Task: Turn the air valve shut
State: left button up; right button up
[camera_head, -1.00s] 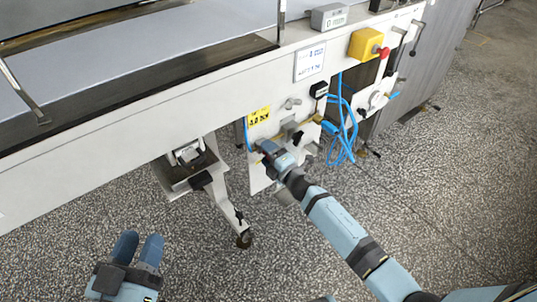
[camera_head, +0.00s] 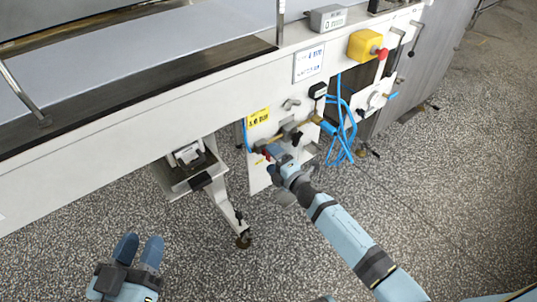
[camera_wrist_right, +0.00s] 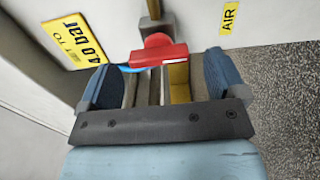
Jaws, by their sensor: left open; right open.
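The air valve shows its red handle (camera_wrist_right: 158,52) in the right wrist view, with a brass-coloured part beneath it. The handle lies across the view, just ahead of the gap between my right gripper's fingers (camera_wrist_right: 160,78). The gripper is open, one finger on each side; I cannot tell whether either touches the handle. In the head view a little of the red handle (camera_head: 264,154) shows beside my right gripper (camera_head: 275,153), which hides most of the valve. My left gripper (camera_head: 138,250) is open and empty above the floor at the lower left.
A yellow pressure label (camera_wrist_right: 75,40) and a yellow AIR label (camera_wrist_right: 230,17) flank the valve. Blue hoses (camera_head: 343,125) hang to the right of it. A yellow box with a red button (camera_head: 366,46) is higher up. A machine leg (camera_head: 226,205) stands left of my right gripper.

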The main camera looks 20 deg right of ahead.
pick_arm(q)
jog(key=shift+g+y, duration=0.8)
jog(key=shift+y, duration=0.1)
jog(key=f, duration=0.1)
jog(key=a+f+p, duration=0.1)
jog(key=f, duration=0.2)
jog(key=shift+s+a, duration=0.2)
jog(key=shift+a, duration=0.05)
pick_arm(e)
jog(key=v, duration=1.1)
pick_arm(q)
jog(key=shift+w+d+r, duration=0.1)
jog(key=shift+r, duration=0.1)
pick_arm(e)
jog(key=shift+s, duration=0.1)
